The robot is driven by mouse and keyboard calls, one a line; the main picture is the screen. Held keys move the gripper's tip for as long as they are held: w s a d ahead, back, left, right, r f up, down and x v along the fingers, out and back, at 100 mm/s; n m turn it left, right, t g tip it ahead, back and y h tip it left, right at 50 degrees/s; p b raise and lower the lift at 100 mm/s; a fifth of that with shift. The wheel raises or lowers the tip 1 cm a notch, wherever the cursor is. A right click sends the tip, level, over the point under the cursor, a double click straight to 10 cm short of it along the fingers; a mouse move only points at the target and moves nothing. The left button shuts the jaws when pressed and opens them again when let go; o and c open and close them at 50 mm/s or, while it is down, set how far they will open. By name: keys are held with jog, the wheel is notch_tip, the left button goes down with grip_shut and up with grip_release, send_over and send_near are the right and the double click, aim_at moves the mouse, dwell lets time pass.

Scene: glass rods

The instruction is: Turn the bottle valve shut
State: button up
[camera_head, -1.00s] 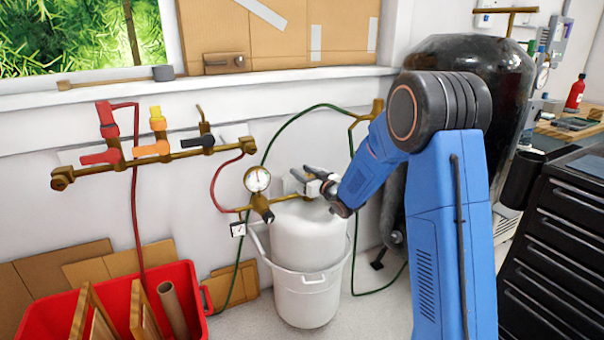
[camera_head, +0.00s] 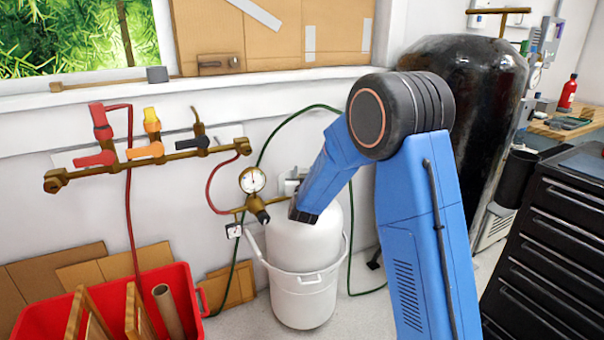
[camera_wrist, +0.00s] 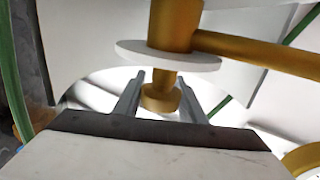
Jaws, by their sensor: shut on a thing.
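The white bottle (camera_head: 308,255) stands on the floor by the wall, upright. Its valve is hidden behind my blue arm in the head view. In the wrist view, the valve's brass stem and round knob (camera_wrist: 160,98) hang below a pale disc (camera_wrist: 170,56). My gripper (camera_wrist: 161,84) is shut on the brass knob, one grey finger on each side of it. My gripper is mostly hidden in the head view.
A pressure gauge (camera_head: 252,180) on brass fittings sits just left of the bottle. A brass manifold (camera_head: 150,160) with coloured handles runs along the wall. A red bin (camera_head: 180,290) stands at lower left, a black tool cabinet (camera_head: 550,260) at right. Green hoses loop behind the bottle.

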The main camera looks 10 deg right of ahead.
jog(key=shift+d+m+h, duration=0.15)
jog(key=shift+m+h, duration=0.35)
jog(key=shift+h, duration=0.2)
jog(key=shift+d+g+h, duration=0.1)
jog(key=shift+g+h, duration=0.2)
jog(key=o, duration=1)
jog(key=shift+o, duration=0.2)
jog(key=shift+s, duration=0.15)
jog(key=v, duration=1.7)
